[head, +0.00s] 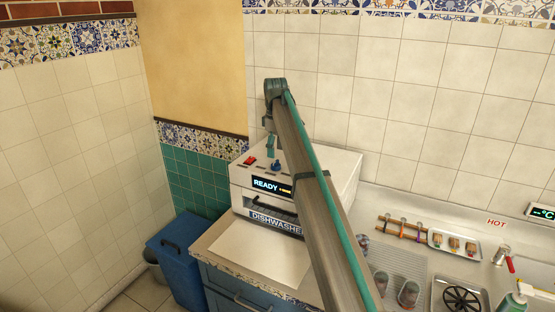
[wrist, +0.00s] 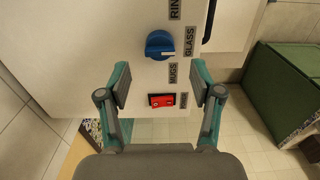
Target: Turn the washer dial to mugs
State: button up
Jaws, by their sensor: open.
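The white dishwasher (head: 322,178) stands on the counter, with "READY" lit on its display (head: 270,186). Its blue dial (wrist: 158,42) is on the top panel in the wrist view, and also shows in the head view (head: 276,166). The dial's white mark points right, near the lower end of the GLASS label (wrist: 189,42). The MUGS label (wrist: 172,74) lies below the dial. My gripper (wrist: 160,88) is open and empty, its fingers apart on either side, just short of the dial in the picture. In the head view, my gripper (head: 270,146) is above the panel.
A red power switch (wrist: 161,100) sits between the fingers in the wrist view, below the dial. A blue bin (head: 177,262) stands left of the counter. A sink area with glasses (head: 408,293) and a tray (head: 455,242) lies to the right.

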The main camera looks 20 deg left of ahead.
aim_at(276, 161)
jog(key=shift+f+p, duration=0.65)
jog(key=shift+f, duration=2.15)
jog(key=c, duration=1.1)
jog(key=shift+c, duration=0.2)
jog(key=shift+m, duration=0.4)
jog(key=m+b, duration=0.1)
jog(key=m, duration=1)
jog(key=shift+r, duration=0.1)
